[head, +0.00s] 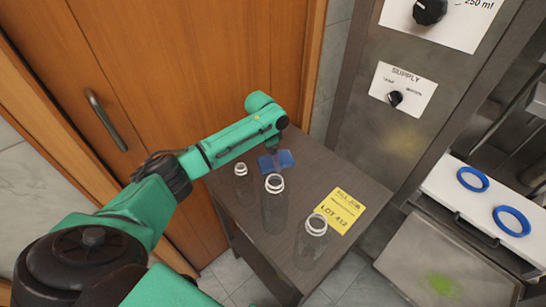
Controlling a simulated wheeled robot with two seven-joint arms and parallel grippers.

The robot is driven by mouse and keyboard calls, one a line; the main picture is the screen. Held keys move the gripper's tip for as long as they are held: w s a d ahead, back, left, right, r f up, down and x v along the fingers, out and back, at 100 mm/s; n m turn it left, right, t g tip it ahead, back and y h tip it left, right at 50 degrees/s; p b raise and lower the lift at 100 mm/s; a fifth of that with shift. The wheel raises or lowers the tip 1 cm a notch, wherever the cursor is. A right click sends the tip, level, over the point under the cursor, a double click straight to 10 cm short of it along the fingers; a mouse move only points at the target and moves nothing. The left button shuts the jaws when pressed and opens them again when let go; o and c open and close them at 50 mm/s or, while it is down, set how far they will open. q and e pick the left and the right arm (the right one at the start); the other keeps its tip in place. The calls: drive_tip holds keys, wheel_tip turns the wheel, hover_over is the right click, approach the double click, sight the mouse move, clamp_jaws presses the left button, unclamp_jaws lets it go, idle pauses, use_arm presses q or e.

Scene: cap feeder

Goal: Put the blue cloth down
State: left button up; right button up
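The blue cloth (284,159) shows at the far part of the dark side table (325,170), behind the bottles. My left arm reaches in from the left, and its gripper (276,152) is right over the cloth, partly covering it. The gripper is small and dark here, so I cannot tell whether its fingers are shut on the cloth or apart. I also cannot tell whether the cloth lies fully on the tabletop or is held just above it. My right gripper is not in view.
Three clear bottles with white necks, small (241,182), middle (274,205) and large (311,244), stand on the table near the cloth. A yellow label (340,210) reads LOT 412. A machine panel (400,120) stands right, with two blue rings (511,220) on a white shelf.

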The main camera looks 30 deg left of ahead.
sight(268, 161)
use_arm(q)
drive_tip(key=o, duration=1)
drive_tip(key=r, duration=0.4)
drive_tip(key=s+a+r, duration=0.1)
drive_tip(key=r, duration=0.7)
drive_tip(key=shift+s+a, duration=0.15)
drive_tip(key=shift+s, duration=0.05)
